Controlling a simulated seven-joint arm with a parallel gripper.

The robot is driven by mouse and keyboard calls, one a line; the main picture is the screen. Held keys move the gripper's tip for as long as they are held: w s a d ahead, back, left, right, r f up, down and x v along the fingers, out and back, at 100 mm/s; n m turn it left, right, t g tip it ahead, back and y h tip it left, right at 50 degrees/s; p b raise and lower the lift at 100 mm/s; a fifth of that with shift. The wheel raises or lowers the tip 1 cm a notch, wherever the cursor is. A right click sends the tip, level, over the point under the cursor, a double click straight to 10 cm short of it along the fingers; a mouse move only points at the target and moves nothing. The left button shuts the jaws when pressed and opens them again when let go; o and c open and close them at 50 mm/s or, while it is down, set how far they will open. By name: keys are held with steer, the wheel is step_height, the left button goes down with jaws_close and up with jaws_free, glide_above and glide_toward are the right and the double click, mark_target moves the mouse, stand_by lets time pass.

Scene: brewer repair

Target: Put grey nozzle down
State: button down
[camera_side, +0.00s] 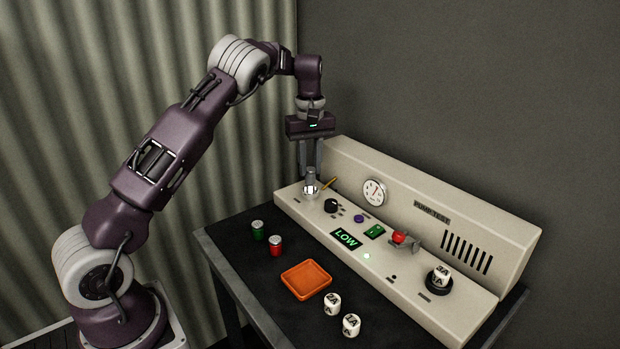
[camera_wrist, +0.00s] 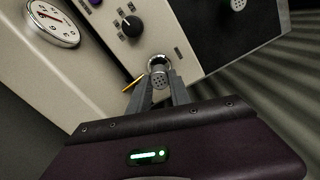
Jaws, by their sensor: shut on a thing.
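My gripper (camera_side: 311,170) points straight down over the left end of the beige test panel (camera_side: 455,297). It is shut on the grey nozzle (camera_side: 311,175), a small upright cylinder. In the wrist view the nozzle (camera_wrist: 160,78) shows a face with small dark holes between the fingertips (camera_wrist: 160,90). A shiny silver ring (camera_side: 310,190) on the panel lies right at the nozzle's lower end. It also shows just beyond the nozzle in the wrist view (camera_wrist: 158,61). I cannot tell whether the nozzle sits in the ring or hangs just above it.
A yellow stick (camera_side: 329,183) and a black knob (camera_side: 331,205) are close by. The panel carries a gauge (camera_side: 374,192) and a red knob (camera_side: 399,237). Green (camera_side: 257,230) and red (camera_side: 275,246) canisters, an orange tray (camera_side: 306,279) and white marked pieces (camera_side: 332,304) stand on the dark table.

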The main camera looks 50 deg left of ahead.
mark_target(311, 169)
step_height(311, 169, up, 6)
steer(key=shift+f, duration=0.1)
steer(key=shift+r, duration=0.35)
steer(key=shift+d+r, duration=0.15)
steer(key=shift+d, duration=0.15)
steer(key=s+d+f+n, duration=0.1)
steer(key=s+d+f, duration=0.1)
steer(key=s+d, duration=0.7)
steer(key=s+d+f, duration=0.2)
steer(key=s+d, duration=0.5)
steer(key=d, duration=0.3)
steer(key=f, duration=0.9)
steer(key=shift+s+d+f, duration=0.2)
steer(key=shift+s+f, duration=0.1)
steer(key=shift+s, duration=0.05)
steer(key=shift+f, duration=0.2)
